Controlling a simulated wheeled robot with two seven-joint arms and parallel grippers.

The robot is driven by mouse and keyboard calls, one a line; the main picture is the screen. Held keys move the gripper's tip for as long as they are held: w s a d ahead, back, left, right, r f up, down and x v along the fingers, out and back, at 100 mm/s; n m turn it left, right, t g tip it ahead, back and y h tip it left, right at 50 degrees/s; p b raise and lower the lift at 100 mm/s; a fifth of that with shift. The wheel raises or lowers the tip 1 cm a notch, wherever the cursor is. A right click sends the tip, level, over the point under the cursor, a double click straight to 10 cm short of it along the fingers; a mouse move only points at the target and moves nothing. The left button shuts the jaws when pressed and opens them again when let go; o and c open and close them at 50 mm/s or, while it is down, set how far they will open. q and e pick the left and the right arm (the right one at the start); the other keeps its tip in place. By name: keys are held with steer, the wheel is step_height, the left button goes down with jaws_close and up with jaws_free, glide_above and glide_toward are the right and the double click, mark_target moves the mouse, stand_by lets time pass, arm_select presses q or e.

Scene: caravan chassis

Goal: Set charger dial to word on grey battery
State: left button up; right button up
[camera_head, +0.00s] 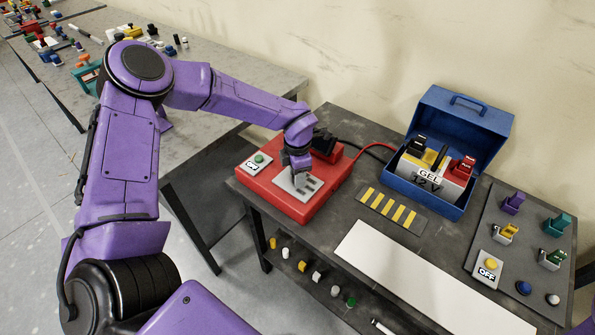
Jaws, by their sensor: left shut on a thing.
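The red charger (318,207) sits at the left end of the dark table. A light grey dial plate (284,184) with dark marks is on its top. My left gripper (296,172) points down over this plate and is shut on the dial, which it mostly hides. The dial's pointing direction and the words on the plate cannot be read. The grey battery (455,187) stands in an open blue case (399,188). Its label reads "GEL", with "2 V" below. A black clamp (415,145) and a red clamp (462,167) are on it. My right gripper is not in view.
A green button with an "ON" label (252,168) is on the charger's left. A yellow-striped plate (376,205) and white strip (400,275) lie in front. A dark panel (487,217) at right carries coloured connectors and an "OFF" button box (488,266). A red cable runs behind.

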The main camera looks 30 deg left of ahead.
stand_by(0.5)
arm_select(q)
steer(key=o, duration=1.1)
steer(key=shift+c, duration=0.2)
step_height(320, 180, up, 10)
steer(key=b, duration=0.2)
steer(key=shift+s+r, duration=0.15)
steer(key=shift+r, duration=0.1)
steer(key=shift+d, duration=0.15)
